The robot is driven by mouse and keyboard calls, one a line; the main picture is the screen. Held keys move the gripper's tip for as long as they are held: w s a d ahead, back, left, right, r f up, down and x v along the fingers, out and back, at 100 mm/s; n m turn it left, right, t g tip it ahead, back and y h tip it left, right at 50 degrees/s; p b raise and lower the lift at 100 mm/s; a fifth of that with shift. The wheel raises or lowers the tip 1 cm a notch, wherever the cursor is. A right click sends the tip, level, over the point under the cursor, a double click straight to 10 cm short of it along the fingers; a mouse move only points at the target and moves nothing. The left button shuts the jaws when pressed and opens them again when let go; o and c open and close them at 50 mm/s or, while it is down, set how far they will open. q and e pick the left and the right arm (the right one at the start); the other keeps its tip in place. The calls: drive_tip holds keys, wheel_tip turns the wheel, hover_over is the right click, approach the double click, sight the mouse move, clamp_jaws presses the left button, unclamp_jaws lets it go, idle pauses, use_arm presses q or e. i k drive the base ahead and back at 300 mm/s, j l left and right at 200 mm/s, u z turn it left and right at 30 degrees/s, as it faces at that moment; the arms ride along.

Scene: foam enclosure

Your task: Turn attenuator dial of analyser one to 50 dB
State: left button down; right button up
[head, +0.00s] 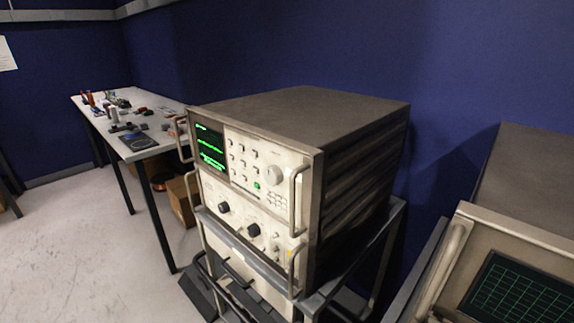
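A beige rack analyser (273,150) with a brown top stands on a cart in the middle of the head view. The labels and dial settings are too small to read, so I cannot tell which is the attenuator dial. A second instrument (466,228) with a green grid screen (516,296) is cut off at lower right. Neither gripper shows.
Metal handles (297,200) stick out from the analyser's front corners. The cart (318,300) has a grey frame. A white bench (140,140) with small tools stands behind at left, with cardboard boxes (181,200) below. The floor (75,235) at left is clear.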

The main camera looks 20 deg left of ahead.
sight(224, 207)
drive_tip(key=i+j+u, duration=0.1)
drive_tip(key=j, duration=0.25)
drive_tip(key=i+j+u, duration=0.1)
drive_tip(key=j, duration=0.3)
drive_tip(key=i+j+u, duration=0.15)
drive_tip(key=j, duration=0.2)
drive_tip(key=i+j+u, duration=0.1)
drive_tip(key=i+j, duration=0.15)
